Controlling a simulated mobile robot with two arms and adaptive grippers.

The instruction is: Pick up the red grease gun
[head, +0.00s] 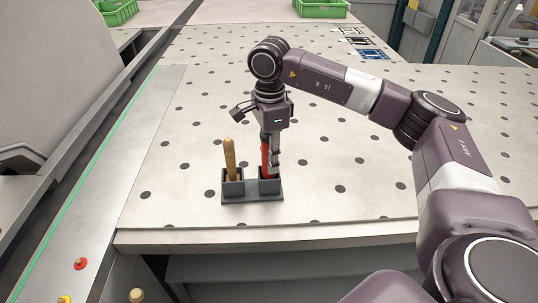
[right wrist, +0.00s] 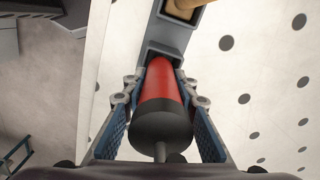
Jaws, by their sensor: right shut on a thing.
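The red grease gun (head: 265,157) stands upright in the right-hand socket of a dark grey two-socket holder (head: 252,196) near the table's front edge. My right gripper (head: 270,158) comes down on it from above, shut on its body. In the right wrist view, the red barrel and black end cap of the grease gun (right wrist: 160,95) lie between the two fingers of my right gripper (right wrist: 160,100). The lower end of the grease gun is hidden in the socket. My left gripper is not in view.
A wooden handle (head: 230,160) stands in the holder's left socket, close beside the grease gun. The perforated table (head: 350,190) is clear around the holder. Green crates (head: 320,8) stand at the back. A red button (head: 80,263) is at the lower left.

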